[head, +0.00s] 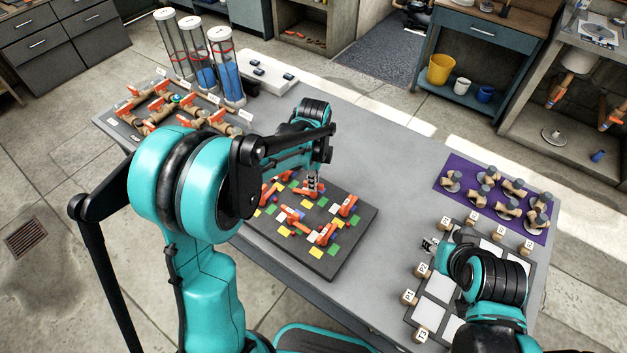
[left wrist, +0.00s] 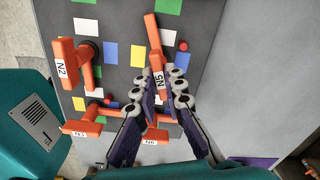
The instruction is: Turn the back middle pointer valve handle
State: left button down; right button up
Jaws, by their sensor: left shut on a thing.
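A dark board (head: 345,265) on the grey table carries several orange pointer valve handles and coloured squares. My left gripper (head: 313,184) reaches down to the board's back middle part. In the left wrist view its fingers (left wrist: 167,82) are shut on the lower, labelled end of an orange handle tagged N5 (left wrist: 153,36). That handle's long end points up and slightly left in the picture. Another orange handle tagged N2 (left wrist: 64,62) stands to the left, apart from the fingers. My right gripper (head: 430,244) is over the table by the labelled pegs; its jaw opening is too small to judge.
Other orange handles (head: 324,234) sit close by on the board. Pipes with orange valves (head: 160,110) and clear cylinders (head: 225,65) stand at the back left. A purple mat (head: 452,166) with several metal-topped pieces lies at the right. Bare table lies between board and mat.

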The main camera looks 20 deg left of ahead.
pick_arm(q)
jog(key=shift+m, duration=2)
jog(key=c, duration=1.6)
grip_release()
jog(key=shift+r, duration=0.1)
notch_tip(320, 180, up, 12)
jog(key=s+a+f+n+t+b, duration=0.1)
jog(key=s+n+t, duration=0.2)
jog(key=s+n, duration=0.5)
jog(key=s+a+f+n+t+b, duration=0.1)
jog(key=s+n+t, duration=0.3)
jog(key=s+n, duration=0.5)
jog(key=f+n, duration=0.1)
jog(key=n, duration=0.3)
jog(key=shift+a+f+n, duration=0.3)
jog(key=shift+a+n, duration=0.1)
